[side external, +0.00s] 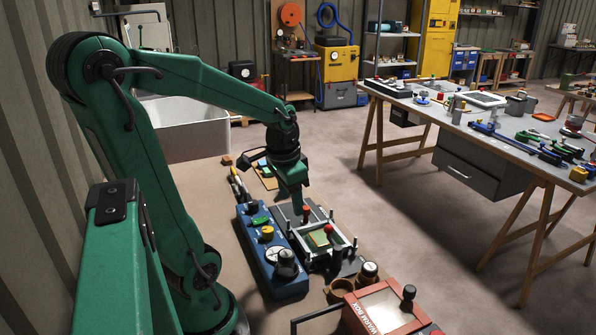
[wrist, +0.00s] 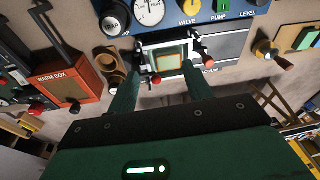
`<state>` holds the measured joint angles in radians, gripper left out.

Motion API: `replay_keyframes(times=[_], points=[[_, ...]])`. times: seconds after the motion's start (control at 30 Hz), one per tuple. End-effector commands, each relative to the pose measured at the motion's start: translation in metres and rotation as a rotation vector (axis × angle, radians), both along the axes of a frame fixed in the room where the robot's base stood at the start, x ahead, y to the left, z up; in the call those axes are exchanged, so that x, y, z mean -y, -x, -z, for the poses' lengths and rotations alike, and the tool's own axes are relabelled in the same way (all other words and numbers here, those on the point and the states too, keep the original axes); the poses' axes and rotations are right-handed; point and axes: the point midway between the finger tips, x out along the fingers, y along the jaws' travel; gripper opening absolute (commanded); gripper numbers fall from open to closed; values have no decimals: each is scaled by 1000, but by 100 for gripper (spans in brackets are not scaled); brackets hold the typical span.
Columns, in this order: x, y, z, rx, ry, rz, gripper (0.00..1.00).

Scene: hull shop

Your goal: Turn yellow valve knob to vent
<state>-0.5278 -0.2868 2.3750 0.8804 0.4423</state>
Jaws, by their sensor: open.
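The yellow valve knob (side external: 267,232) stands on the blue control panel (side external: 252,243), between a green pump switch and a round gauge. In the wrist view the yellow knob (wrist: 190,7) is at the top edge, partly cut off, above the word VALVE. Its pointer setting and any vent mark are too small to read. My gripper (side external: 297,211) points down over the black plate beside the panel, apart from the knob. In the wrist view my gripper (wrist: 162,70) shows two green fingers spread apart, with nothing held between them.
A metal clamp frame with a yellow-green piece (wrist: 169,62) lies beyond my fingers, with red-tipped levers around it. A black knob (side external: 286,262) stands at the panel's near end. A red warm box (side external: 383,310) and a brown cup holder (wrist: 110,68) are close by.

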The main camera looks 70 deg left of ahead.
Motion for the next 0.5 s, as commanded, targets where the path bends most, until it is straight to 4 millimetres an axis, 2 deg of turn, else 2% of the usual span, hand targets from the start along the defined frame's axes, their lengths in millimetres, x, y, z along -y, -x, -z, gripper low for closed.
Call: replay_keyframes(times=[0.03, 0.2, 0.33, 0.5], points=[[-14, 4, 8, -29, 12, -17, 50], [-48, 18, 30, -98, 48, -36, 50], [-66, 29, 43, -130, 73, -44, 50], [-76, 35, 50, -146, 90, -46, 50]])
